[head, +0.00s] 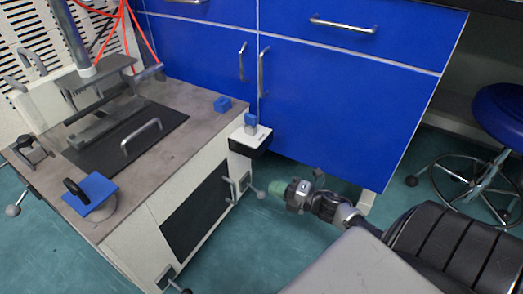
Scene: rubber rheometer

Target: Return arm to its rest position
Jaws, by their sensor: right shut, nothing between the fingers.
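My right arm (330,205) comes in from the lower right, low over the floor, beside the front of the machine's cabinet. Its gripper (262,191) points left, shut and empty, near the cabinet door handle (233,188). I cannot tell whether the fingertips touch the handle. My left gripper is not in view. The rheometer (105,95) stands on the grey-topped cabinet (185,95) at the left, with a dark plate (125,137) and a metal handle on it.
A small blue cube (222,103) lies on the cabinet top. A blue block (251,121) stands on a white-topped box (252,138) at its edge. A blue square plate (91,192) lies at the front left. Blue drawers (340,100) stand behind; a stool (503,112) is at right.

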